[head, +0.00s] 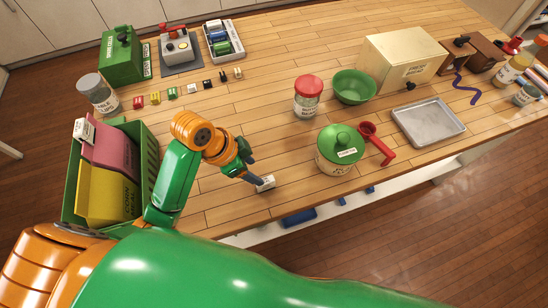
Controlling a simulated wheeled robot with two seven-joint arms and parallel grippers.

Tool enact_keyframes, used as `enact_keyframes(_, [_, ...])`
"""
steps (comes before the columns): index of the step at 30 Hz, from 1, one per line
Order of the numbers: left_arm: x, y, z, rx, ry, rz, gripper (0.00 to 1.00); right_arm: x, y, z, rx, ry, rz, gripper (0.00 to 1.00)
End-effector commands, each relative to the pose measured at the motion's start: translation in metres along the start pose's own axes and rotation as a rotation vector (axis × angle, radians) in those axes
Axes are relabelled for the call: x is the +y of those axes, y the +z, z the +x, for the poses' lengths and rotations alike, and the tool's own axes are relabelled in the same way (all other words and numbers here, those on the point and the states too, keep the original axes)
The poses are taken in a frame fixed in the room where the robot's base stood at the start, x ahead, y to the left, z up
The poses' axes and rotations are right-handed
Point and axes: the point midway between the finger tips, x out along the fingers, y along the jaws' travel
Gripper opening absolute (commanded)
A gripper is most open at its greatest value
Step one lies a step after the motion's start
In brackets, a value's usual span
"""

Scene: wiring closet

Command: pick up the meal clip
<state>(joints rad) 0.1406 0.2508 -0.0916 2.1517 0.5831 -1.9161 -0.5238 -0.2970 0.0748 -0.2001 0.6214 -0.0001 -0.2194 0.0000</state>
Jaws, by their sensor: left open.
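A small white labelled piece (266,183), which may be the meal clip, lies on the wooden table near its front edge. Its lettering is too small to read. My left gripper (253,179) is open, with its dark fingers reaching down right beside the piece. I cannot tell whether they touch it or straddle it. A row of small coloured clips or blocks, among them a red one (139,102) and a green one (172,93), stands farther back. My right gripper is out of view.
A green crate (150,150) holds a yellow corn meal bag (112,198) and a pink bag (112,150). A green lidded jar (340,150), red scoop (375,140), red-lidded jar (307,98), green bowl (354,86) and metal tray (428,122) stand to the right. The table's middle is clear.

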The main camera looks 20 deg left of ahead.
Motion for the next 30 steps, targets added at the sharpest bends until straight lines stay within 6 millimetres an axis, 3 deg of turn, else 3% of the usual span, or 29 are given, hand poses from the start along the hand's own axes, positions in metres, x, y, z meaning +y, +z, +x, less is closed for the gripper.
enact_keyframes(12, [0.009,-0.008,0.064,-0.001,0.007,0.003,0.62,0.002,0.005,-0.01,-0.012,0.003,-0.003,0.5])
enact_keyframes(19, [0.009,-0.007,0.07,0.0,0.002,0.005,0.62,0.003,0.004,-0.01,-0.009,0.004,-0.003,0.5])
enact_keyframes(20, [0.009,-0.007,0.07,0.0,0.002,0.005,0.6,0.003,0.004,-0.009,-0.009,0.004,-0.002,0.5])
enact_keyframes(24, [0.009,-0.007,0.07,0.0,0.002,0.005,0.22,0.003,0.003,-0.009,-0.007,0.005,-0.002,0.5])
enact_keyframes(27, [0.009,-0.007,0.07,0.0,0.002,0.005,0.0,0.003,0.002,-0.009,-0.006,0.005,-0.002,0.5])
enact_keyframes(30, [0.009,-0.007,0.07,0.0,0.002,0.005,0.0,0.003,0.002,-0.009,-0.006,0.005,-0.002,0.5])
